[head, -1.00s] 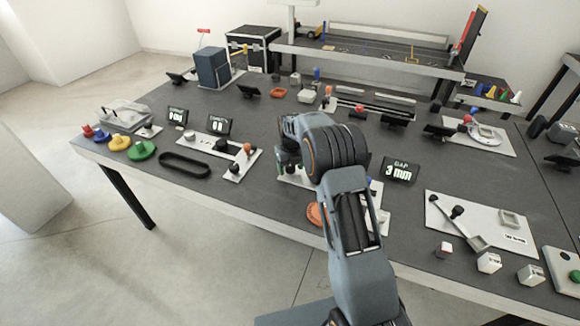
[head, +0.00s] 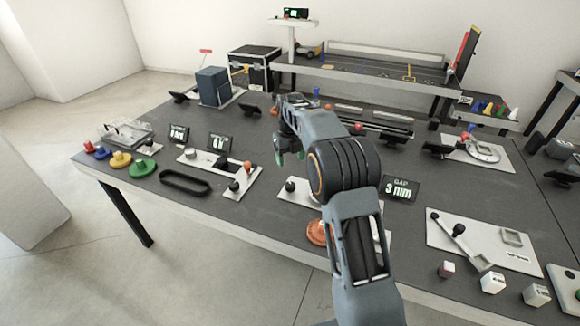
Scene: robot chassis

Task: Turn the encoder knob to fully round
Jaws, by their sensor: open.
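I cannot tell for certain which part is the encoder knob. A dark round knob (head: 290,186) stands on the middle white plate (head: 298,198), partly hidden by my arm. Another dark knob (head: 223,163) sits on the long white panel (head: 203,163) to its left, behind which stand two small displays (head: 218,142). My gripper (head: 289,155) points down, with greenish fingertips apart and nothing seen between them. It hovers over the table, appearing behind the middle plate's knob and right of the long panel.
A gap display (head: 400,186) reading 3 mm stands right of my arm. An orange round piece (head: 316,232) lies near the front edge. A black oval ring (head: 184,182) lies at left. A lever plate (head: 470,240) is at right.

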